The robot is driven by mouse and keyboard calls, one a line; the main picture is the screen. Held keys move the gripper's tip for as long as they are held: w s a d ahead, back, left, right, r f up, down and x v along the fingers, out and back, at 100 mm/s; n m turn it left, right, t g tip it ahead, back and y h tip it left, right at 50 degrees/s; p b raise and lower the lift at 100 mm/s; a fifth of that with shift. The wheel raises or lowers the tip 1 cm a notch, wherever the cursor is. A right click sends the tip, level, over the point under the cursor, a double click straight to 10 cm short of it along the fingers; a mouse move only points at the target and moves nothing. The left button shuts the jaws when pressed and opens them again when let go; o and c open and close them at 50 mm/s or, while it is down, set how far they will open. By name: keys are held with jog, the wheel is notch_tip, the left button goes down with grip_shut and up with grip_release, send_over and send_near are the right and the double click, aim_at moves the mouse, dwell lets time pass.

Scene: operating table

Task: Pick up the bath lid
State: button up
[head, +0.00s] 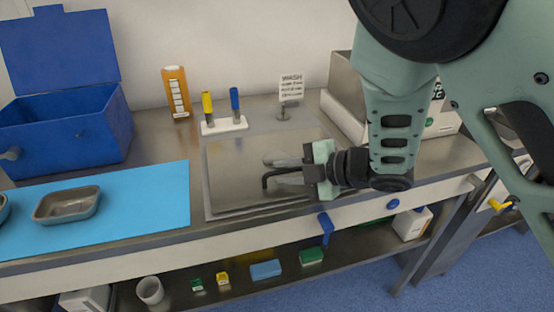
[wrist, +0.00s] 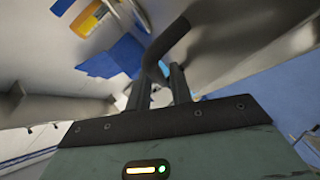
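The bath lid (head: 235,175) looks like a flat, shiny metal plate lying on the steel counter in the head view. A dark bent handle (head: 266,181) stands on it, and the handle also shows in the wrist view (wrist: 167,45). My gripper (head: 276,170) is low over the right part of the lid, with its fingers pointing left at the handle. In the wrist view, my gripper (wrist: 163,80) has a visible gap between its fingers, and the handle crosses just beyond the tips. Whether a finger touches the handle is unclear. My gripper hides part of the lid's right side.
Behind the lid are a white stand (head: 224,126) with a yellow and a blue marker, and a small WASH sign (head: 291,88). A metal-sided box (head: 344,95) stands behind right. A blue mat (head: 140,208) with a metal dish (head: 67,205) and a blue bin (head: 65,130) are left.

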jog(key=shift+w+a+f, duration=0.2)
jog(key=shift+a, duration=0.15)
grip_shut()
jog(key=shift+r, duration=0.2)
